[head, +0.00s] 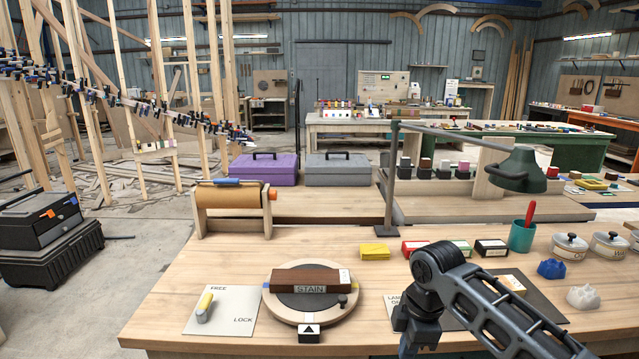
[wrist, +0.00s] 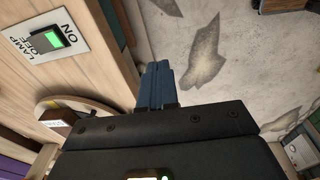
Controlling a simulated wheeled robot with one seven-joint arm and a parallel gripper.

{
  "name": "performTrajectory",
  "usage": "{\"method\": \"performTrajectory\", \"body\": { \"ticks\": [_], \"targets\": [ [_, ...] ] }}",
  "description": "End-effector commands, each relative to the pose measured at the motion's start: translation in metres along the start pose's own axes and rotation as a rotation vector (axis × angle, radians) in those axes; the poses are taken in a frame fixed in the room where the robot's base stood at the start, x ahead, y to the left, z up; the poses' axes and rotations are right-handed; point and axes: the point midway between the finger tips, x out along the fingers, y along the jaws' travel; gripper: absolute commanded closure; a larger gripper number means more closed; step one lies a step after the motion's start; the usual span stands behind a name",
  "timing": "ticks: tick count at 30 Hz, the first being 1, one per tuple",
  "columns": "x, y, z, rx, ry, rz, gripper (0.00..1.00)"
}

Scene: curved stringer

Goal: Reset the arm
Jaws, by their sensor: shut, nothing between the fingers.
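My arm (head: 480,295) reaches in from the lower right of the head view and bends down near the bench's front edge. The fingertips are not clear in the head view. In the wrist view my gripper (wrist: 157,84) shows two dark blue fingers pressed together with nothing between them. They are over the concrete floor, just off the bench's front edge, and touch nothing that I can see.
The wooden bench (head: 170,300) holds a round turntable (head: 310,310) with a brown block labelled STAIN (head: 312,279), a FREE/LOCK plate (head: 222,311), and a green lamp (head: 518,170). A lit lamp switch (wrist: 42,41) lies close to the fingers.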

Motion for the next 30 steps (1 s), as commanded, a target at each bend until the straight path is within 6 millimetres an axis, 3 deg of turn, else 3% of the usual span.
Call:
{"method": "performTrajectory", "body": {
  "ticks": [11, 18, 21, 25, 30],
  "targets": [
    [0.039, -0.033, -0.085, 0.089, 0.222, 0.096, 1.0],
    [0.06, -0.077, -0.162, 0.272, 0.475, 0.195, 1.0],
    [0.063, -0.098, -0.183, 0.372, 0.574, 0.234, 1.0],
    [0.064, -0.126, -0.2, 0.514, 0.686, 0.282, 1.0],
    [0.063, -0.166, -0.202, 0.71, 0.8, 0.345, 1.0]
  ]
}}
